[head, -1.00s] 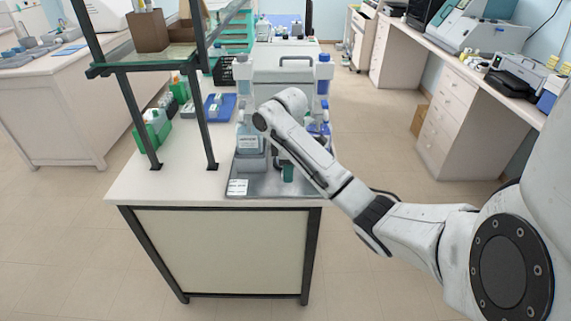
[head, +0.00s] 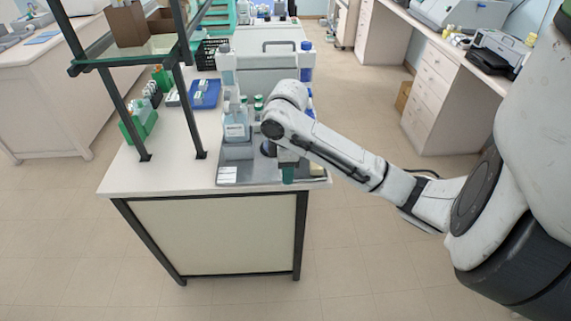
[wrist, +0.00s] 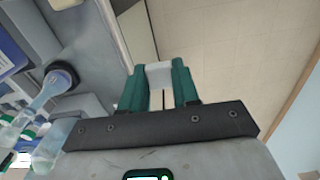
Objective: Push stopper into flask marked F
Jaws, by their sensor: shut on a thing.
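My gripper (head: 288,172) has green fingers and points down over the front right of the metal tray (head: 255,178). In the wrist view, my gripper (wrist: 159,88) is shut on a small pale piece (wrist: 158,72), which looks like the stopper; the fingers hide part of it. A clear, bluish flask (head: 236,130) with a white label stands on the tray's grey block, left of my gripper and apart from it. The label's letter is too small to read. Clear glassware with a narrow neck (wrist: 45,95) shows at the left of the wrist view.
A dark round piece (head: 268,148) lies between the flask and my gripper. Green-capped vials (head: 258,103) and tall blue-capped bottles (head: 306,62) stand behind. A dark shelf post (head: 188,110) rises at the left.

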